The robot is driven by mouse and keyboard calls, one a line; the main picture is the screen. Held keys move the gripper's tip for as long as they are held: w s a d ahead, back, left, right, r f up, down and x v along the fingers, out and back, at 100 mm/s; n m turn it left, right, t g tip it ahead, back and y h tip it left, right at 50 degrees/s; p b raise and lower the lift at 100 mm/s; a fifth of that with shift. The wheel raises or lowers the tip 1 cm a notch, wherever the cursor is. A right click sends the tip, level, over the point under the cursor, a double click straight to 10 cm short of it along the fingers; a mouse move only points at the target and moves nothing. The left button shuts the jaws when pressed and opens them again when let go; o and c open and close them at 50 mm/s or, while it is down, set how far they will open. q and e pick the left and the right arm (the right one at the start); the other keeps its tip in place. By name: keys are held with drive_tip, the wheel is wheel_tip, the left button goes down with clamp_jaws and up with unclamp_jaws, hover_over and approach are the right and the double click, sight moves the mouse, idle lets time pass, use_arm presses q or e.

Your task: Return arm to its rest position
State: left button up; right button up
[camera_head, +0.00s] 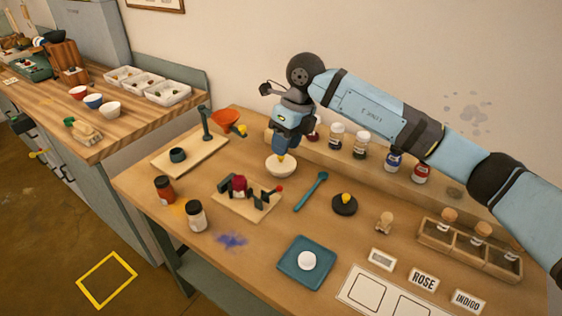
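My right arm (375,108) comes in from the right and reaches across the back of the pigment table (335,240). Its blue gripper (283,152) points down just above a small cream bowl (281,171). A small yellow bit shows at the gripper's tip; I cannot tell whether it is a fingertip or something held. The fingers are too small to read as open or shut. My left gripper is not in view.
Jars (360,144) stand on the back ledge beneath my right arm. A stand with an orange funnel (226,119) is left of the gripper.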

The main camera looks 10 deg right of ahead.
drive_tip(key=shift+v, duration=0.8)
